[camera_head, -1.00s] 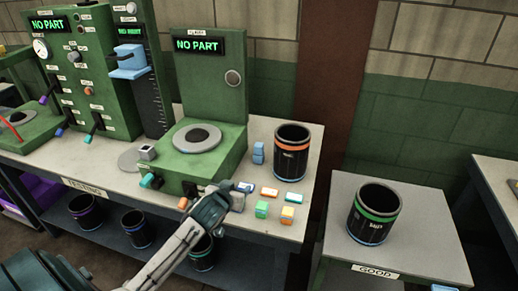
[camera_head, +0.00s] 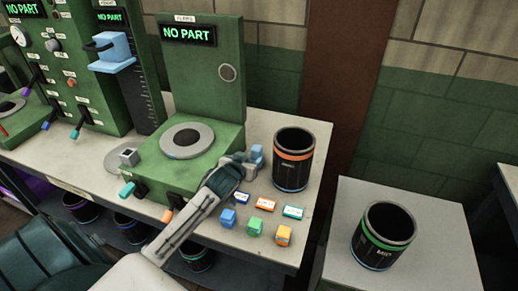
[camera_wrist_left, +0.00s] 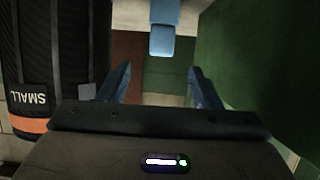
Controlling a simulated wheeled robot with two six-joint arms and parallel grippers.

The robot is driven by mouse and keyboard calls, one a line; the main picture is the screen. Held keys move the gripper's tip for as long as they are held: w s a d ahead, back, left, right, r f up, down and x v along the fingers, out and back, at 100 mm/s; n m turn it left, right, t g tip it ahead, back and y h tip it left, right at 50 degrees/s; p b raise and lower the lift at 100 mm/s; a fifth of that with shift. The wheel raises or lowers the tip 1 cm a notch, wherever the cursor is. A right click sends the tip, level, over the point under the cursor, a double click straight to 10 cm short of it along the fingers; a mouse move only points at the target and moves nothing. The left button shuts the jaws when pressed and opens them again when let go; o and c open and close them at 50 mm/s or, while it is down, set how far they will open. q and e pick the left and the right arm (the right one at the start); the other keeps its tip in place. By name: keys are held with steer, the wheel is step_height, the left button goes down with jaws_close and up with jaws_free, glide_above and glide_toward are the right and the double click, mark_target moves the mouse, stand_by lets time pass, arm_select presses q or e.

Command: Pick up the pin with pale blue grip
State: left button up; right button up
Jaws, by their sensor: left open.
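The pin with the pale blue grip (camera_head: 257,152) stands on the bench just left of the black bin with the orange band. My left gripper (camera_head: 243,160) is beside it on its near-left side and partly hides its lower part. In the left wrist view the pale blue grip (camera_wrist_left: 163,28) is at the top, past my open fingers (camera_wrist_left: 159,82) and roughly in line with the gap between them. Nothing is between the fingers. My right gripper is not in view.
The orange-banded black bin (camera_head: 293,172) is close to the gripper; it also shows in the left wrist view (camera_wrist_left: 60,60), marked SMALL. The green test fixture (camera_head: 205,95) stands to the left. Blue (camera_head: 228,217), green (camera_head: 254,226) and orange (camera_head: 284,235) blocks lie nearer the bench edge.

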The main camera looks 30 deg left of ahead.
mark_target(255, 153)
arm_select(q)
steer(key=x, duration=0.2)
steer(key=shift+w+p, duration=0.35)
steer(key=shift+w+a+f, duration=0.1)
steer(key=shift+w+f, duration=0.1)
steer(key=shift+w, duration=0.05)
steer(key=p+x, duration=0.2)
steer(key=x, duration=0.2)
steer(key=shift+a+f, duration=0.15)
steer(key=shift+f, duration=0.1)
steer(key=shift+w+a+f, duration=0.15)
steer(key=shift+w+f, duration=0.2)
steer(key=shift+w, duration=0.1)
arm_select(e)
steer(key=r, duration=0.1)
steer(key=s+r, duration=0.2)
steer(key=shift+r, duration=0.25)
arm_select(q)
steer(key=shift+s, duration=0.1)
steer(key=shift+c, duration=0.5)
steer(key=shift+r, duration=0.1)
steer(key=c, duration=1)
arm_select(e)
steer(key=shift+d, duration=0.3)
